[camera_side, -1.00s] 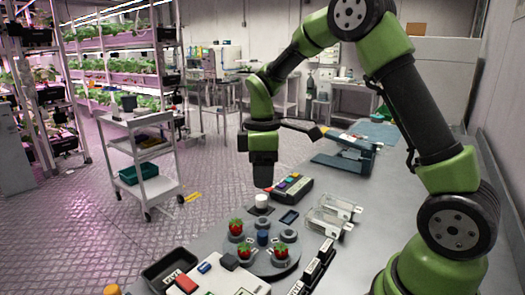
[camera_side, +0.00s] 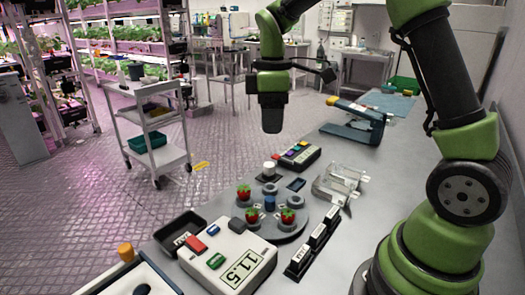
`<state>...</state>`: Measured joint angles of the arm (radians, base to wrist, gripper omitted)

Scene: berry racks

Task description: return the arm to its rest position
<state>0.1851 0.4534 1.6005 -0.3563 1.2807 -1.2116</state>
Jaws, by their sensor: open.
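My green and black gripper (camera_side: 271,131) points straight down above the work table (camera_side: 345,215). Its fingers look dark and blocky, seen from the side, and nothing shows held between them. It is apart from everything below it. A small white cylinder (camera_side: 269,168) stands under it on a dark square base. My arm arches from the right side of the table, and its top is cut off by the upper picture edge.
A grey round plate (camera_side: 292,235) holds several strawberries (camera_side: 288,216) and a blue cylinder (camera_side: 270,202). Nearby are a white scale (camera_side: 232,260) showing 11.5, a button box (camera_side: 297,155), clear boxes (camera_side: 339,184), a labelled rack (camera_side: 312,246) and a black tray (camera_side: 180,231).

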